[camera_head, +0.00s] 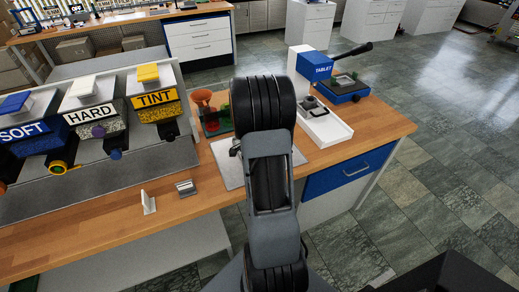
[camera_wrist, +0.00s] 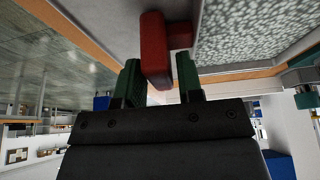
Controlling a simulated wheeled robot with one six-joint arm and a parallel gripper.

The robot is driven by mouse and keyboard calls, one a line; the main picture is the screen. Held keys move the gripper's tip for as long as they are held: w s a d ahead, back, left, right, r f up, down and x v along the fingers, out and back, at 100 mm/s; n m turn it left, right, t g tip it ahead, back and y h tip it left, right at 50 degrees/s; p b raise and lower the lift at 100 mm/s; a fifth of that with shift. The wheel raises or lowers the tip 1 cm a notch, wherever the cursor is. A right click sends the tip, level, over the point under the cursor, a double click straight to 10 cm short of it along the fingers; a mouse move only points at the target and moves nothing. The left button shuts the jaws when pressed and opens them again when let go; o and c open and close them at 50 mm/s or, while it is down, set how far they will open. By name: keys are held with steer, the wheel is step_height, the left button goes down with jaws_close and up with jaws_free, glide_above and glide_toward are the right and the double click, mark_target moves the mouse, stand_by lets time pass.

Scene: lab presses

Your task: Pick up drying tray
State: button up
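In the wrist view, a red handle-like block (camera_wrist: 155,50) sticks out from a pale tray-like body with a speckled grey-white surface (camera_wrist: 245,30), likely the drying tray. My gripper (camera_wrist: 158,85) has its two green fingers apart, one on each side of the red block's end. The fingers do not clearly press on it; slim gaps seem to show. In the head view, my dark arm hides the gripper and most of what lies beneath it. A flat grey plate (camera_head: 228,168) shows on the bench beside my arm.
The wooden bench (camera_head: 372,130) holds SOFT (camera_head: 22,134), HARD (camera_head: 91,116) and TINT (camera_head: 156,98) dispensers at left. Small metal pieces (camera_head: 186,188) lie near the front edge.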

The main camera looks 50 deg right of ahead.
jaws_close()
stand_by(0.5)
